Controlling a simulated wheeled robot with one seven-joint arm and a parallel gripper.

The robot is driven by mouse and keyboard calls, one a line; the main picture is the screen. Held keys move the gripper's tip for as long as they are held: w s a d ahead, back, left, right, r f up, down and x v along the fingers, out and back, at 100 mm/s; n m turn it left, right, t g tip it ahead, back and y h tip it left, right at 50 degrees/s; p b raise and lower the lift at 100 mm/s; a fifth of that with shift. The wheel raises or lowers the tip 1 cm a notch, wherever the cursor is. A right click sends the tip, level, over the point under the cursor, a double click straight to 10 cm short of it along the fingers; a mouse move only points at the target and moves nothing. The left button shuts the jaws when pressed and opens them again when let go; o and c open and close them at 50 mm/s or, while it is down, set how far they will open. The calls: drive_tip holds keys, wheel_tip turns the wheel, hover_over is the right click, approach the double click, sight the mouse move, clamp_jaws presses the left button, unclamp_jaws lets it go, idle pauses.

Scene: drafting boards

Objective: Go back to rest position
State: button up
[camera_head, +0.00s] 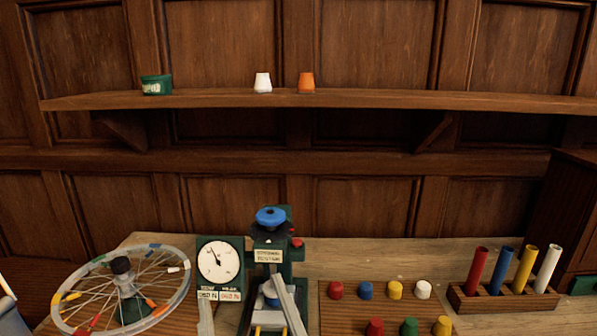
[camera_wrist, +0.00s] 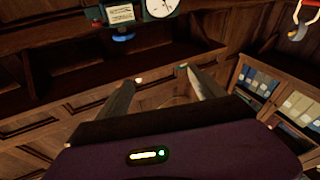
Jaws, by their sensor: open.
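My gripper (camera_wrist: 159,77) shows in the wrist view with its two grey fingers spread apart. Nothing is between the fingers; they point toward dark wood panelling and are clear of any object. In the head view I cannot make out my gripper for certain. The green test stand with a blue knob (camera_head: 270,217) stands on the bench beside a round dial gauge (camera_head: 218,262). The dial gauge also shows upside down at the top of the wrist view (camera_wrist: 160,6).
A spoked wheel (camera_head: 125,290) lies at the bench's left. A peg board (camera_head: 345,320) with coloured caps and a rack (camera_head: 500,298) of coloured tubes are at the right. A wall shelf (camera_head: 400,101) holds three small pots. A bookcase (camera_wrist: 275,95) is right in the wrist view.

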drive_tip(key=s+d+f+m+g+h, duration=0.2)
drive_tip(key=s+d+f+m+h, duration=0.1)
drive_tip(key=s+d+f, duration=0.8)
drive_tip(key=s+d+f+m+g+h, duration=0.2)
drive_tip(key=s+d+f+h, duration=0.2)
drive_tip(key=s+d+f, duration=0.7)
drive_tip(key=s+d, duration=0.4)
drive_tip(key=s, duration=0.4)
drive_tip(key=shift+s+d+f+m+g, duration=0.2)
drive_tip(key=shift+d+m+g, duration=0.1)
drive_tip(key=shift+d+m, duration=0.1)
drive_tip(key=shift+a, duration=0.15)
idle(0.6)
